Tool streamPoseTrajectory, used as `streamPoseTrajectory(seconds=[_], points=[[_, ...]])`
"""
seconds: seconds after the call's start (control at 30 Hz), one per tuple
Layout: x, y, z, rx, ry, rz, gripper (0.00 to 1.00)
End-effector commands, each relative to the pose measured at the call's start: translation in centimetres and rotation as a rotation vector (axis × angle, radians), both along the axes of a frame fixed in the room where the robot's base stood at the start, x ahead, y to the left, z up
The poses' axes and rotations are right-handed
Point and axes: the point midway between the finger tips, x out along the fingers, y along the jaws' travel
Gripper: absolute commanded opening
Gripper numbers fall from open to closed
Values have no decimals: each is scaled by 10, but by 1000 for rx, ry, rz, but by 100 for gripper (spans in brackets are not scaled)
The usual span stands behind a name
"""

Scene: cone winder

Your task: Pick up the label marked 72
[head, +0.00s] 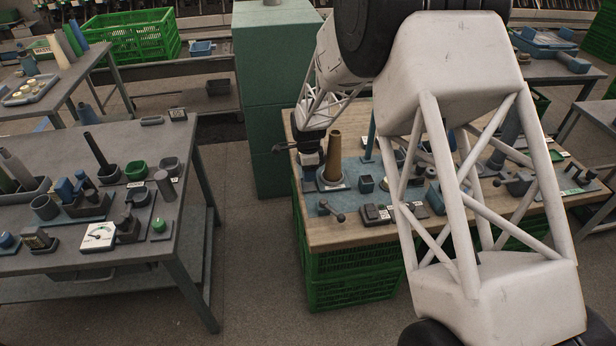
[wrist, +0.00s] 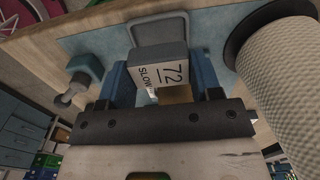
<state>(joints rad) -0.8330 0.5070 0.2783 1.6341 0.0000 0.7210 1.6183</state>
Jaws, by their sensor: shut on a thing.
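The label marked 72 (wrist: 172,76) is a small grey block with a white face printed "72" and "SLOW", seen in the wrist view. My gripper (wrist: 162,88) has its blue fingers on both sides of the label and is shut on it. A grey frame-like piece (wrist: 160,24) lies just behind the label; I cannot tell whether they touch. In the head view my gripper (head: 311,158) is low at the left end of the wooden-topped table (head: 340,238). The label cannot be made out there.
A brown cone (head: 334,152) stands close right of my gripper. A pale textured cone (wrist: 287,85) fills the right of the wrist view. A blue-grey knobbed part (wrist: 84,72) is at its left. The floor left of the table is clear.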

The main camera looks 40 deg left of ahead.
Motion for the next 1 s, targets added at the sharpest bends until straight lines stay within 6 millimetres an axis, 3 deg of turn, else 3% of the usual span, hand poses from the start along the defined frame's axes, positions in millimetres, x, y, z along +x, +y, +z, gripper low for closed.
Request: streamPoseTrajectory(seconds=[0.2, 0.4, 1.0], points=[[0, 0, 33, 0, 0, 0, 36], [0, 0, 52, 0, 0, 0, 36], [0, 0, 56, -1, 1, 0, 36]])
